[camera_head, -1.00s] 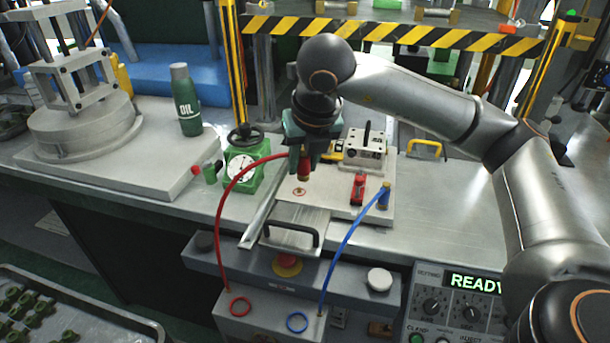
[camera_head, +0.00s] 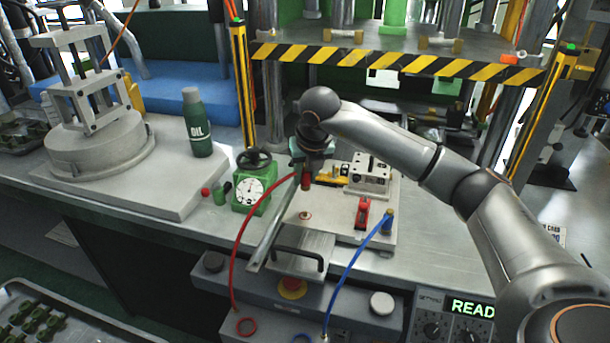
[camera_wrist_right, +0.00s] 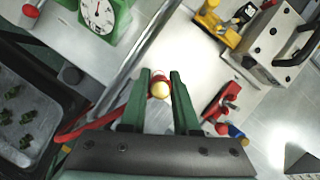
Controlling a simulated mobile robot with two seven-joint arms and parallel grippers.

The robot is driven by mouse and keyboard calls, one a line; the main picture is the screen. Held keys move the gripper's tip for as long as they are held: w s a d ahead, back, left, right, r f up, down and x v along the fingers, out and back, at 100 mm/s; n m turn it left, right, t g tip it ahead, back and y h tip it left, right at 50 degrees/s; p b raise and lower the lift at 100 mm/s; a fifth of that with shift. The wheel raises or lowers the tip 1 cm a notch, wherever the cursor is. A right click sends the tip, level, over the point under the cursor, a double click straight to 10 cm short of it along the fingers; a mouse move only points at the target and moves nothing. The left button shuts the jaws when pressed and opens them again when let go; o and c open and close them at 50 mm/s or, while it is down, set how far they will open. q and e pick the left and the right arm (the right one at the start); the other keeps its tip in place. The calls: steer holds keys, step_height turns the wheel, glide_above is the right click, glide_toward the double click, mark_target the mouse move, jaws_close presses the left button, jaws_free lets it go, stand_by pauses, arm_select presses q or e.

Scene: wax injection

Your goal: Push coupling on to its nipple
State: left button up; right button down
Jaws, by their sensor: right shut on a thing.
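My right gripper (camera_head: 307,172) is shut on the red coupling (camera_head: 306,182), which has a brass-coloured end. The coupling also shows between the green fingers in the right wrist view (camera_wrist_right: 159,87). It is held over the far left part of the pale plate (camera_head: 340,228), behind a small copper-coloured ring (camera_head: 305,216). The red hose (camera_head: 238,240) runs from it to the front unit. I cannot make out a free nipple; the fingers may hide it. The blue coupling (camera_head: 388,219) stands upright at the plate's right edge, with the blue hose (camera_head: 350,270) attached. My left gripper is out of view.
A red clamp (camera_head: 362,212), a grey block (camera_head: 369,174) and a yellow-black part (camera_head: 331,176) stand on the plate. A green dial gauge (camera_head: 250,187) is to its left, and an oil bottle (camera_head: 197,122) beyond. A striped bar (camera_head: 400,62) crosses behind.

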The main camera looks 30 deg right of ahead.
steer(key=b, duration=0.3)
glide_above(305, 211)
steer(key=shift+s+f, duration=0.1)
steer(key=shift+f, duration=1.95)
steer(key=shift+f+b, duration=0.4)
steer(key=shift+f, duration=0.15)
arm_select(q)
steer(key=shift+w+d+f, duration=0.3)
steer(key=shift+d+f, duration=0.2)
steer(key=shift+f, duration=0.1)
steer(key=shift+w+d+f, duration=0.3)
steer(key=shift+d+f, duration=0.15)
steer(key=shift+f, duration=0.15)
arm_select(e)
steer(key=shift+f, duration=0.15)
arm_select(q)
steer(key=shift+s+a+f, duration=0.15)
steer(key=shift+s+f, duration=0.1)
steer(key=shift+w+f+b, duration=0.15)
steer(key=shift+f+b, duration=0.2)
steer(key=shift+b, duration=0.2)
arm_select(e)
steer(key=shift+f, duration=0.6)
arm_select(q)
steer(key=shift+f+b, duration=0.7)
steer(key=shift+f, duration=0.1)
arm_select(e)
steer(key=shift+f, duration=0.95)
